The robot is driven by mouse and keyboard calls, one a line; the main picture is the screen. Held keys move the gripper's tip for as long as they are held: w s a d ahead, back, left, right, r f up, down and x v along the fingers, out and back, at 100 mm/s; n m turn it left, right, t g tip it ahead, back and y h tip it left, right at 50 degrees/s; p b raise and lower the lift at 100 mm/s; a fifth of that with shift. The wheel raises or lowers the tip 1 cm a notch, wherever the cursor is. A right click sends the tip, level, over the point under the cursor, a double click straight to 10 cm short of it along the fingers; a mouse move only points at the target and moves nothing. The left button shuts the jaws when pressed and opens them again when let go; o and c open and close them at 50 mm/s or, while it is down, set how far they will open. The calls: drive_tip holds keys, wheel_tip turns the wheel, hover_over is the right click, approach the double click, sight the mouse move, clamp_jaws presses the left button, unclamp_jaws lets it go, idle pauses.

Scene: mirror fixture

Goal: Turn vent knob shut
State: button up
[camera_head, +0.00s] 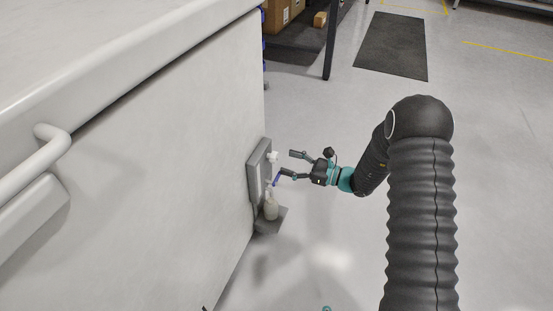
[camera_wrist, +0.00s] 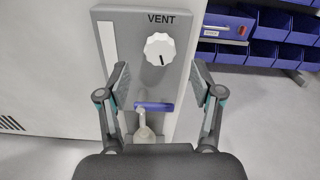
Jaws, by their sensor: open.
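The vent knob (camera_wrist: 159,49) is a white scalloped dial with a dark pointer mark, under the word VENT on a grey panel (camera_wrist: 112,14). In the wrist view its mark points down. In the head view the knob (camera_head: 273,156) sticks out from the panel (camera_head: 253,176) on the side of a white cabinet. My gripper (camera_wrist: 159,78) is open and empty, its fingers apart on either side of the panel, below the knob and not touching it. In the head view my gripper (camera_head: 284,164) is just right of the panel, facing it.
A blue-handled part (camera_wrist: 154,106) sits below the knob, with a pale bottle (camera_head: 271,208) under it on a small grey ledge (camera_head: 274,222). The white cabinet (camera_head: 160,150) fills the left. Blue bins (camera_wrist: 262,24) stand at right.

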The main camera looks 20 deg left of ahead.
sight(277, 159)
drive_tip(key=shift+w+a, duration=0.2)
drive_tip(key=shift+a, duration=2.4)
drive_tip(key=c, duration=1.2)
